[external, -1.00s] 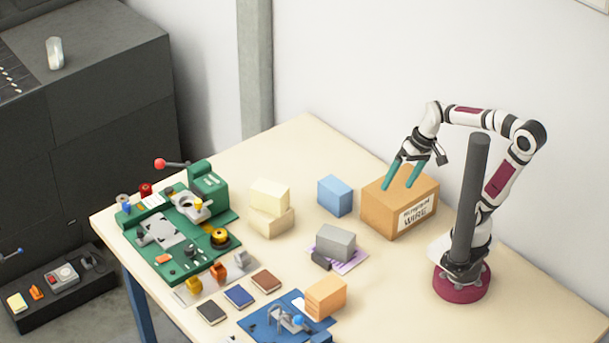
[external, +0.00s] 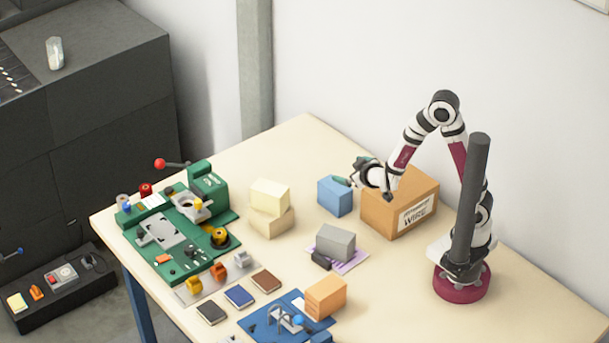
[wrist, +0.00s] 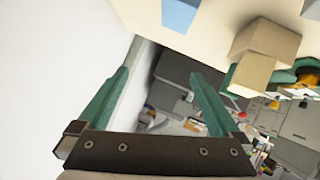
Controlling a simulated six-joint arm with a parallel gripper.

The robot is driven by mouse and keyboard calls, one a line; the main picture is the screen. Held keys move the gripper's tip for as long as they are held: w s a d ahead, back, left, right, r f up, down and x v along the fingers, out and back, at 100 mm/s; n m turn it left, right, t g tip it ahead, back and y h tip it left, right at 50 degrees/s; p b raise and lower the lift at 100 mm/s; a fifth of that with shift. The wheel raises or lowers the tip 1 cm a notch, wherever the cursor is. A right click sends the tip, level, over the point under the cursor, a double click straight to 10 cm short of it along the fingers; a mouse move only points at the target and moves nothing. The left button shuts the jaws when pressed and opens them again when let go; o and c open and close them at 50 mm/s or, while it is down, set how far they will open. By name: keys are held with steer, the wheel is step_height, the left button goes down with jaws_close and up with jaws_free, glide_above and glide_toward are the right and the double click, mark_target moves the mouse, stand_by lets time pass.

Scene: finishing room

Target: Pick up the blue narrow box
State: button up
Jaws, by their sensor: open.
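The blue narrow box (external: 335,197) stands upright on the table, left of the cardboard wire box. In the wrist view the blue box (wrist: 181,13) shows at the top edge, partly cut off, outside the jaws. My gripper (external: 353,172) is in front of the cardboard box's top, with a teal fingertip close to the upper right of the blue box; I cannot tell whether they touch. In the wrist view my gripper (wrist: 160,74) has its two teal fingers spread, with nothing between them but distant background.
The cardboard wire box (external: 382,215) stands close to the right. Stacked cream boxes (external: 270,195) lie to the left, a grey box (external: 336,242) in front, and an orange box (external: 326,296) nearer. A green machine (external: 208,190) fills the left side. Bare table lies behind the blue box.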

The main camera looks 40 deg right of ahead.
glide_toward(338, 189)
steer(key=w, duration=0.2)
steer(key=x, duration=0.8)
steer(key=shift+s+d+f, duration=0.1)
steer(key=shift+d+f, duration=0.2)
steer(key=shift+f, duration=0.15)
jaws_close()
